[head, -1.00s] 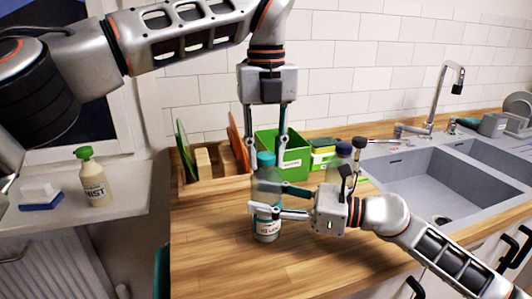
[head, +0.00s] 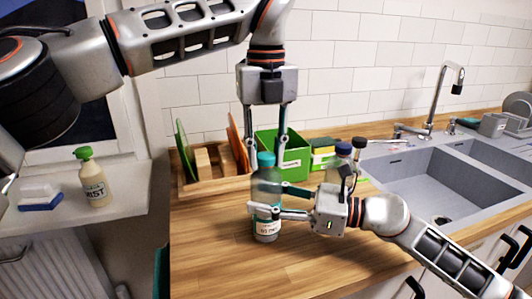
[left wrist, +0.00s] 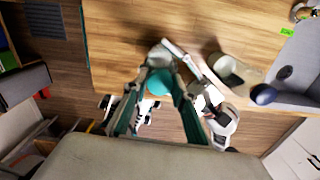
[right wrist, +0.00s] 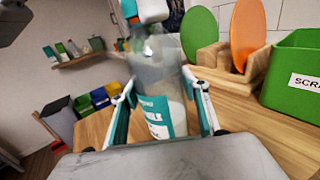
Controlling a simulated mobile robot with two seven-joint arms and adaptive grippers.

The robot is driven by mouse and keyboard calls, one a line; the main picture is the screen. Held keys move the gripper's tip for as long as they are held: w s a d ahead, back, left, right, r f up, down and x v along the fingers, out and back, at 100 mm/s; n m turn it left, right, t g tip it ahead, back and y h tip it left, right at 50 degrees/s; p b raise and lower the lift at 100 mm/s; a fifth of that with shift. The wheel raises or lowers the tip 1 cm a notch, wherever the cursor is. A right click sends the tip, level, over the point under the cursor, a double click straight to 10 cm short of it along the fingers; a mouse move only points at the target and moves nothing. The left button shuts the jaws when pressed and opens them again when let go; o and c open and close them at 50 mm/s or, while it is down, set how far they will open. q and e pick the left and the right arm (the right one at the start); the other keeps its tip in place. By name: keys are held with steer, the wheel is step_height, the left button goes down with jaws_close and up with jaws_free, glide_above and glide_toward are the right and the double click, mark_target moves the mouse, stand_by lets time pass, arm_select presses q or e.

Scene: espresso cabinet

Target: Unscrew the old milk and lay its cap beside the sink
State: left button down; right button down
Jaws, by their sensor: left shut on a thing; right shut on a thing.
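The milk bottle (head: 267,228) stands upright on the wooden counter, clear with a teal and white label. Its teal cap (head: 265,159) is on top; the left wrist view shows the cap (left wrist: 160,82) between the fingers. My left gripper (head: 265,152) points straight down and is shut on the cap. My right gripper (head: 266,200) comes in level from the right and is shut on the bottle's body. In the right wrist view the bottle (right wrist: 158,95) stands between its fingers. The sink (head: 425,178) is at the right. Whether the cap's thread is loose cannot be seen.
A wooden rack (head: 205,165) with cutting boards and a green box (head: 294,160) stand behind the bottle. A dark-blue-capped bottle (head: 342,152) stands behind my right gripper, partly hidden. The tap (head: 440,95) rises behind the sink. The front left of the counter is clear.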

arm_select(q)
steer(key=shift+d, duration=0.1)
steer(key=c, duration=1.6)
jaws_free()
steer(key=shift+c, duration=0.2)
steer(key=shift+r, duration=2.25)
steer(key=shift+c, duration=0.6)
steer(key=m, duration=0.2)
steer(key=r+m, duration=0.1)
steer(key=m, duration=0.3)
steer(key=shift+r, duration=0.35)
steer(key=m, duration=0.2)
steer(key=r+m, duration=0.1)
steer(key=m, duration=0.3)
steer(key=shift+r, duration=0.35)
steer(key=shift+m, duration=0.3)
steer(key=shift+f, duration=4)
steer(key=shift+c, duration=0.4)
